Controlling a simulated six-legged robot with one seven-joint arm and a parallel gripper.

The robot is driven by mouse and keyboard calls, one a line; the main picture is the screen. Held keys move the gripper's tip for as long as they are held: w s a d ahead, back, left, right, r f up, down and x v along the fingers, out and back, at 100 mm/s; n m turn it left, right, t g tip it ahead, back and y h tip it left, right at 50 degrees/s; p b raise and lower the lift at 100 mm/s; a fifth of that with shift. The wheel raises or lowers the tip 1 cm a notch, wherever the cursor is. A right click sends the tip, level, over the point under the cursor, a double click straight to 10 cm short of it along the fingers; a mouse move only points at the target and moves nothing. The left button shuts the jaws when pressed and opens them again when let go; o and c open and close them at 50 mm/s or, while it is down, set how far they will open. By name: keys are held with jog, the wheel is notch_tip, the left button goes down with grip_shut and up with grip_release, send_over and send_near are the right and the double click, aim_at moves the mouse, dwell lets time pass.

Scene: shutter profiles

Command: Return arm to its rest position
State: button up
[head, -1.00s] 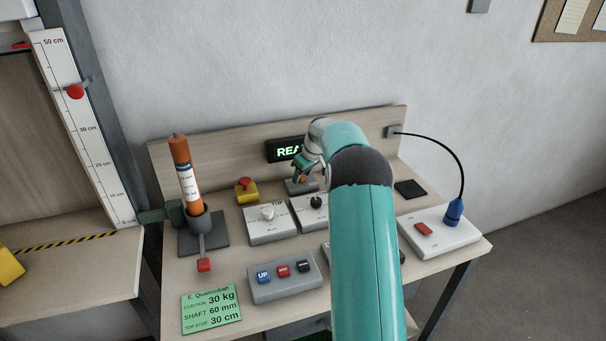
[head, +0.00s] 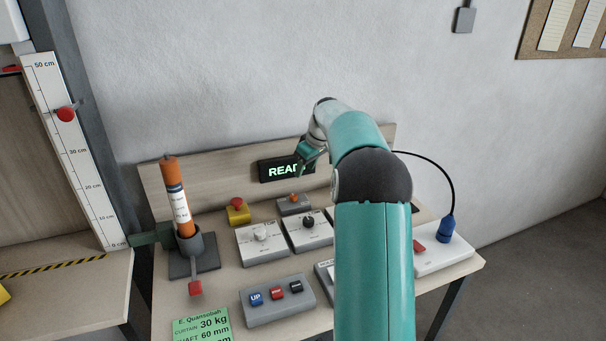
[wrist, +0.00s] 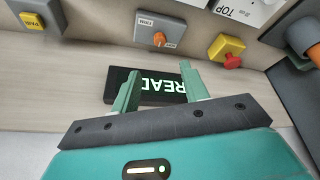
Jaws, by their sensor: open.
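My gripper (head: 313,158) is raised above the back of the table, in front of the display that shows green letters reading "READ" (head: 279,169). In the wrist view my gripper (wrist: 157,84) has its two green fingers spread apart with nothing between them. The display (wrist: 113,88) lies behind the fingers there. My teal arm reaches up from the bottom of the head view and hides the right middle of the table.
Below the gripper stands a grey box with an orange knob (head: 294,199). A red-topped yellow button box (head: 237,212), dial boxes (head: 262,243) and an orange cylinder in a clamp (head: 178,200) stand left. A black cable (head: 440,170) arcs at the right.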

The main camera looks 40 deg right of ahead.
dwell(0.5)
jog(key=s+a+r, duration=0.4)
jog(key=s+a, duration=0.1)
jog(key=a, duration=0.3)
jog(key=s+a+r+m+h, duration=0.1)
jog(key=s+a+r, duration=0.25)
jog(key=a, duration=0.45)
jog(key=s+a+r, duration=0.3)
jog(key=s+a, duration=0.3)
jog(key=a, duration=0.1)
jog(key=s+a+f, duration=0.2)
jog(key=s+a, duration=0.2)
jog(key=s, duration=0.3)
jog(key=s+a+f+m, duration=0.1)
jog(key=s+a+f, duration=0.1)
jog(key=s, duration=0.5)
jog(key=s+a+f+t, duration=0.1)
jog(key=s+a+f, duration=0.1)
jog(key=s+a, duration=0.3)
jog(key=shift+s+a+m, duration=0.35)
jog(key=shift+s+m, duration=0.05)
jog(key=shift+s, duration=0.7)
jog(key=shift+c, duration=0.9)
